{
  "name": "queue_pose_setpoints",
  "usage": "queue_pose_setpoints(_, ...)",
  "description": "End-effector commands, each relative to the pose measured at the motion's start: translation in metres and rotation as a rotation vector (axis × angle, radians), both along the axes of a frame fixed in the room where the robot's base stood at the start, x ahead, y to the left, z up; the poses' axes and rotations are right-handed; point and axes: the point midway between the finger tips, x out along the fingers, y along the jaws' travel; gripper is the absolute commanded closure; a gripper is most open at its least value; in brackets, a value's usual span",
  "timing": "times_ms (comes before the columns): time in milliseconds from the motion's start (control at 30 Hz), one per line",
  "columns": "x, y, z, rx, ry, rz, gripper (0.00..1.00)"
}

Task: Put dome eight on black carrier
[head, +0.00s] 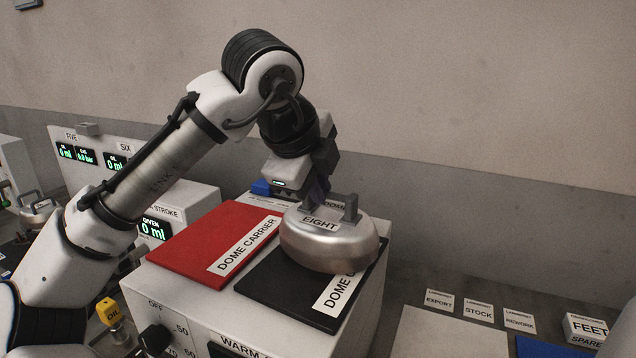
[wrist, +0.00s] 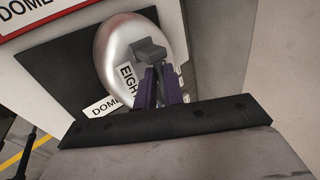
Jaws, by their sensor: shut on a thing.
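The dome labelled EIGHT (head: 330,250) is a rounded silver metal piece with a grey handle on top. My gripper (head: 322,192) is shut on that handle. The dome is upright over the black carrier (head: 272,290), a flat black plate labelled DOME, partly hidden under it. I cannot tell whether the dome touches the plate or hangs just above it. In the wrist view, my purple fingers (wrist: 160,85) hold the handle of the dome (wrist: 115,52), with the black carrier (wrist: 70,85) beneath it.
A red dome carrier plate (head: 195,247) lies left of the black one on the same white cabinet (head: 255,318). A lower white surface at the right has cards labelled EXPORT, STOCK and REWORK (head: 519,320). A FEET SPARE box (head: 585,329) stands beside them. A wall is behind.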

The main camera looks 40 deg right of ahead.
Motion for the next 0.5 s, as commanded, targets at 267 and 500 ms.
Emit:
queue_pose_setpoints(267,-0.0001,-0.0001,-0.0002,0.000,0.000,0.000,0.69)
queue_pose_setpoints(500,0.0000,0.0000,0.0032,0.000,0.000,0.000,0.69)
